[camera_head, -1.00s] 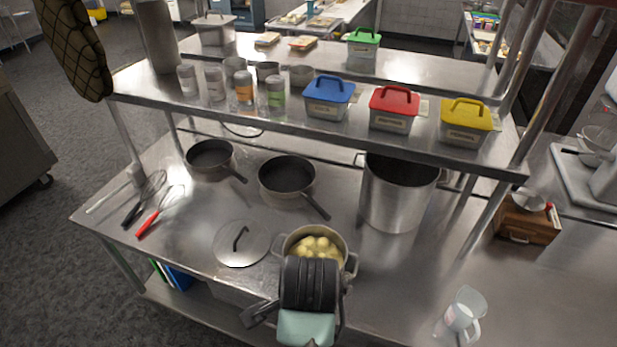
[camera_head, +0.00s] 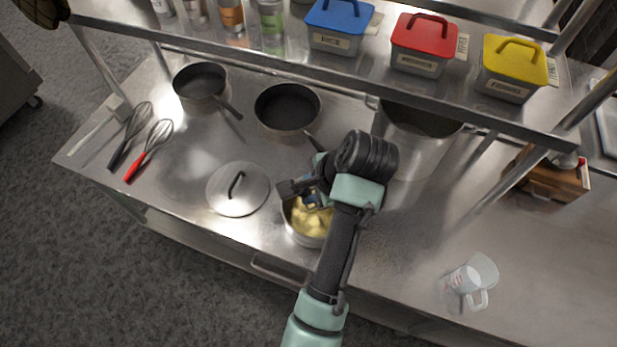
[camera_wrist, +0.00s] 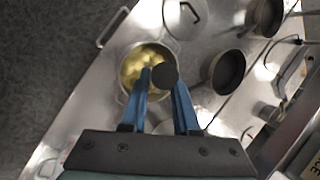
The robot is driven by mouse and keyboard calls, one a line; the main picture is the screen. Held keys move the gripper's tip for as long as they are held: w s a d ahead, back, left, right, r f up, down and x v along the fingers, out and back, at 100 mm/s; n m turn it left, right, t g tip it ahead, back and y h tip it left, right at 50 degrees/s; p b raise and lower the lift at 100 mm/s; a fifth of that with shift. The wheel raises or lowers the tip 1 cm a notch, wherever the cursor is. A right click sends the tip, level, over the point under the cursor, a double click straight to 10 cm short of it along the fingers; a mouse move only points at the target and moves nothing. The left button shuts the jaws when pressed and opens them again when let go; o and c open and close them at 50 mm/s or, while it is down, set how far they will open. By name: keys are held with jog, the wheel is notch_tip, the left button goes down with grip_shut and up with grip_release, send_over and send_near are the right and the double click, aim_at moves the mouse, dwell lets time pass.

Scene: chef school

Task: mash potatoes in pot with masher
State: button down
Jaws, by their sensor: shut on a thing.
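The pot (camera_head: 290,226) of yellow potatoes (camera_head: 314,224) stands near the table's front edge, partly covered by my arm. The wrist view shows the pot (camera_wrist: 121,84) and the potato pieces (camera_wrist: 136,64) from above. My gripper (camera_head: 316,197) is over the pot. In the wrist view its two blue fingers (camera_wrist: 166,84) are shut on a dark, round-ended handle seen end-on, taken as the masher (camera_wrist: 165,74). The masher's lower part is hidden, so I cannot tell whether it touches the potatoes.
A lid (camera_head: 238,190) lies left of the pot. Two pans (camera_head: 287,108) and a tall stockpot (camera_head: 408,150) stand behind. Whisks (camera_head: 150,150) lie at the left, a measuring jug (camera_head: 470,283) stands at the right. A shelf with lidded boxes (camera_head: 420,45) overhangs the back.

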notch_tip(320, 180, down, 8)
jog(key=b, duration=0.3)
jog(key=shift+w, duration=0.2)
jog(key=shift+r, duration=0.15)
dwell(0.3)
jog(key=shift+s+a+r+p, duration=0.1)
jog(key=shift+s+a+p, duration=0.1)
jog(key=shift+s+p, duration=0.5)
jog(key=shift+f+b, duration=1.25)
jog(key=shift+f, duration=1)
jog(key=shift+r, duration=0.1)
